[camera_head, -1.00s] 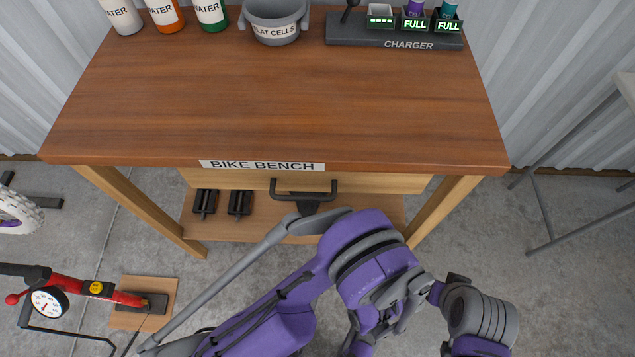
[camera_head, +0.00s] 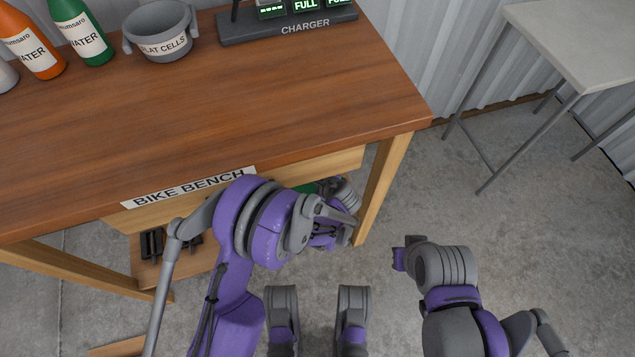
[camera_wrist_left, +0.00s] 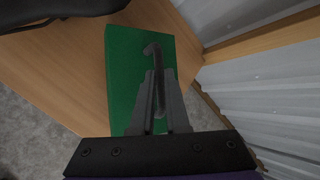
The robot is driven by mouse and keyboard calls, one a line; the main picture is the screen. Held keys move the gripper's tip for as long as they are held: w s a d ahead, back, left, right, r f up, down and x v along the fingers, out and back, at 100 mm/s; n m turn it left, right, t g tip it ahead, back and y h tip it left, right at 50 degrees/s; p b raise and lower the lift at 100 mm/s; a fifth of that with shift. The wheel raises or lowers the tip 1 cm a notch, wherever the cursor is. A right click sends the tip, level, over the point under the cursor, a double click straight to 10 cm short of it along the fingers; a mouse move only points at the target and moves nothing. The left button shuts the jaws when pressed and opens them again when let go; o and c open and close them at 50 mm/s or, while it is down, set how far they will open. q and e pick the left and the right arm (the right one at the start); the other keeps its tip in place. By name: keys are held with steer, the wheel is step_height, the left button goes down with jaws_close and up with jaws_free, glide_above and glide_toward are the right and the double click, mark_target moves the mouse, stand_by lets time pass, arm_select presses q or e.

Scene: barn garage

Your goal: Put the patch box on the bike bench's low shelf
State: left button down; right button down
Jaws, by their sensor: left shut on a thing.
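The green patch box (camera_wrist_left: 124,65) is in my left gripper (camera_wrist_left: 159,78), whose fingers are shut on its dark hooked handle (camera_wrist_left: 152,50). In the left wrist view a wooden surface, seemingly the low shelf (camera_wrist_left: 65,75), lies around the box; I cannot tell whether they touch. In the head view only a green sliver of the box (camera_head: 306,188) shows under the bench's front edge, behind my left arm. The bike bench (camera_head: 230,110) stands ahead, its low shelf (camera_head: 200,265) partly seen at left.
Black pedals (camera_head: 152,243) sit on the shelf's left part. The bench's right front leg (camera_head: 383,185) is close to my left wrist. A bottle group, a flat cells tub (camera_head: 160,35) and a charger (camera_head: 290,25) stand on top. A grey table (camera_head: 585,40) is at right.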

arm_select(q)
steer(key=shift+f+b, duration=0.65)
steer(key=shift+f, duration=1.2)
steer(key=c, duration=0.9)
jaws_free()
steer(key=p+v, duration=0.3)
steer(key=v, duration=0.9)
